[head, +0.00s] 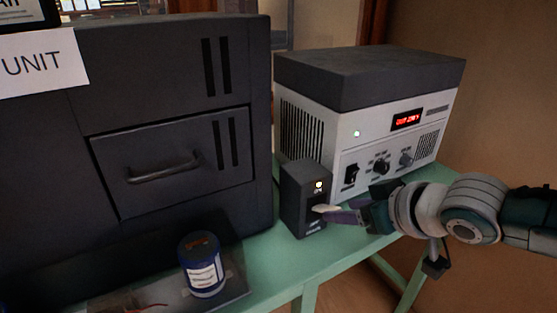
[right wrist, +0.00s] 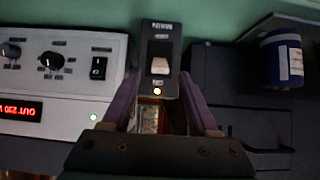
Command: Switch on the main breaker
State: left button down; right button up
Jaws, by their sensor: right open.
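A small dark box with a rocker switch, likely the main breaker (head: 292,198), stands on the green table in front of the white power unit. Its small lamp glows yellow. In the right wrist view, which is upside down, the breaker (right wrist: 160,33) shows a pale rocker (right wrist: 159,66) and the lit lamp (right wrist: 157,91). My right gripper (head: 328,212) is open and empty, its purple fingers at the front of the breaker. In the wrist view the fingers (right wrist: 157,85) lie on either side of the breaker's lamp end; I cannot tell whether they touch it. My left gripper is not in view.
The white unit (head: 350,150) with knobs, a black switch and a red display stands behind the breaker. A large dark cabinet (head: 60,140) with a handle (head: 165,167) stands left. A blue can (head: 203,265) stands at the front. Green table (head: 270,265) is clear between.

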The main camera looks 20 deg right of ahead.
jog(key=shift+p+v, duration=0.65)
jog(key=shift+v, duration=1.9)
